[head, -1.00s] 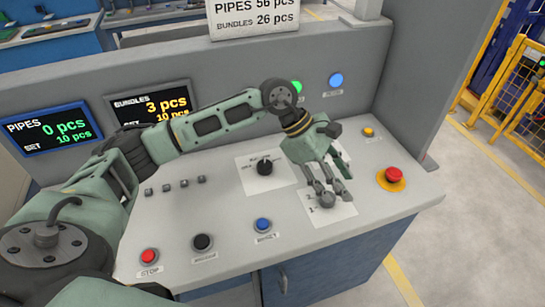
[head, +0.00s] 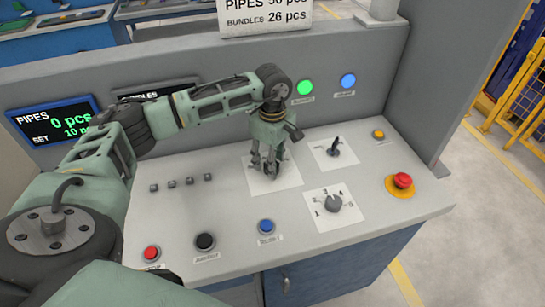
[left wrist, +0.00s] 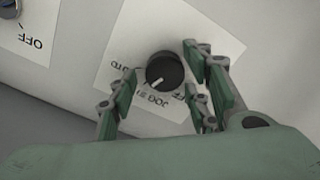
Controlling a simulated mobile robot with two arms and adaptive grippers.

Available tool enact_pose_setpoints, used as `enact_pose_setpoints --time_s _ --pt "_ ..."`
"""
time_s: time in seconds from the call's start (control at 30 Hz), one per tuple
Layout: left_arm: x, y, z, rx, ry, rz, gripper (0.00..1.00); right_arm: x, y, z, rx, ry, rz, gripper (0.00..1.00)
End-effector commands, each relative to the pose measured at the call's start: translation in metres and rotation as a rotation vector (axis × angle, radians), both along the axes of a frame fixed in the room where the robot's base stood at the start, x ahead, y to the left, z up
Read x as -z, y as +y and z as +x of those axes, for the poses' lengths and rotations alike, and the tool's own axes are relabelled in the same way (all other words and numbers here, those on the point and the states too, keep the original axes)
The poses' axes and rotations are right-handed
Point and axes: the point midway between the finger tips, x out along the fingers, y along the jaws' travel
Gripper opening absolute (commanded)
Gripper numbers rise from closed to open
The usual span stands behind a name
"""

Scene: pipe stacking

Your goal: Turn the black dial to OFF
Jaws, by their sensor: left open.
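The black dial (left wrist: 165,70) sits on a white label plate (left wrist: 118,48) on the panel. In the left wrist view its pale pointer mark faces down and left, towards the JOG lettering. My left gripper (head: 268,163) is open over the dial, with its fingers pointing down at the panel. In the left wrist view the open fingers (left wrist: 160,92) stand on either side of the dial, apart from it. In the head view the fingers largely hide the dial. My right gripper is not in view.
A grey numbered knob (head: 333,204) and a black lever switch (head: 336,148) stand to the right. A red emergency button (head: 402,181) is farther right. Red (head: 151,253), black (head: 205,241) and blue (head: 265,227) buttons line the front edge.

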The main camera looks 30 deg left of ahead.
Motion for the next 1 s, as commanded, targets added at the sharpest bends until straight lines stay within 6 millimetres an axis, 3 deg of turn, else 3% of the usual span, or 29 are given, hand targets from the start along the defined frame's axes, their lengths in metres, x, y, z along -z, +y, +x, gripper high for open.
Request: enact_pose_setpoints --time_s 0.27,0.73,1.0 --pt "0.0029 -0.0003 0.0001 0.0 -0.001 -0.001 0.45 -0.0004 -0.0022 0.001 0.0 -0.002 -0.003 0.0" --pt "0.0019 -0.0001 0.0009 0.0 -0.004 -0.001 0.05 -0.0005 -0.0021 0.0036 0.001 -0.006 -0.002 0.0" --pt "0.0018 0.0005 0.0018 -0.025 -0.007 0.0 0.03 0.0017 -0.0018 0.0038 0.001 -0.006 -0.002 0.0"
